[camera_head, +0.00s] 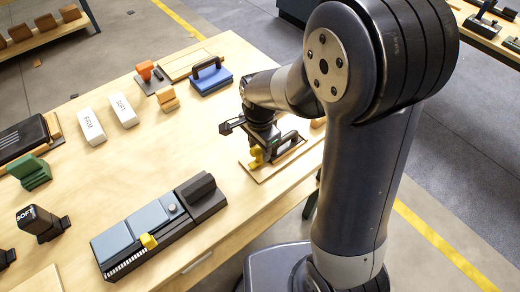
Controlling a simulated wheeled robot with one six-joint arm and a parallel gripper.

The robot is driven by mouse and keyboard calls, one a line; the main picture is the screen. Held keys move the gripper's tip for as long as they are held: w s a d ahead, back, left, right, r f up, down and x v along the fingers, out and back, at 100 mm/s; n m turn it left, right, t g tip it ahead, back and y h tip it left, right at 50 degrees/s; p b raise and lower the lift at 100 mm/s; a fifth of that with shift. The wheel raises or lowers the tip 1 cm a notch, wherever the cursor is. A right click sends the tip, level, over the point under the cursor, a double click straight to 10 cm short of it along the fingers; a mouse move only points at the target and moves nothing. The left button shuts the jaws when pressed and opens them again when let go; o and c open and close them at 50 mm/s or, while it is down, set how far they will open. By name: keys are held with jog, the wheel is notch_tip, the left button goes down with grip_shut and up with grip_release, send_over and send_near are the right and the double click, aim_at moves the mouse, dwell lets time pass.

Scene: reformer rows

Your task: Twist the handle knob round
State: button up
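My gripper (263,146) points down over a wooden board (262,178) near the table's right edge. A yellow knob-like part (256,160) is right below the fingers, beside a black handle (290,139) on the same board. The gripper covers part of this yellow part. I cannot tell whether the fingers touch it or are closed around it. Another yellow knob (148,241) sits on the front edge of a long grey device (128,236) at the front of the table.
A blue block with a black handle (210,76) stands behind the gripper. White blocks (124,110), an orange knob (145,70) and a green block (31,172) lie further left. The table's middle (160,160) is clear.

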jog(key=o, duration=0.4)
notch_tip(320, 180, up, 7)
jog(key=p, duration=0.5)
jog(key=shift+p, duration=0.4)
jog(key=shift+f, duration=0.15)
notch_tip(320, 180, down, 7)
jog(key=b, duration=0.6)
jog(key=shift+f, duration=0.1)
jog(key=shift+r+n, duration=0.2)
jog(key=shift+n, duration=1)
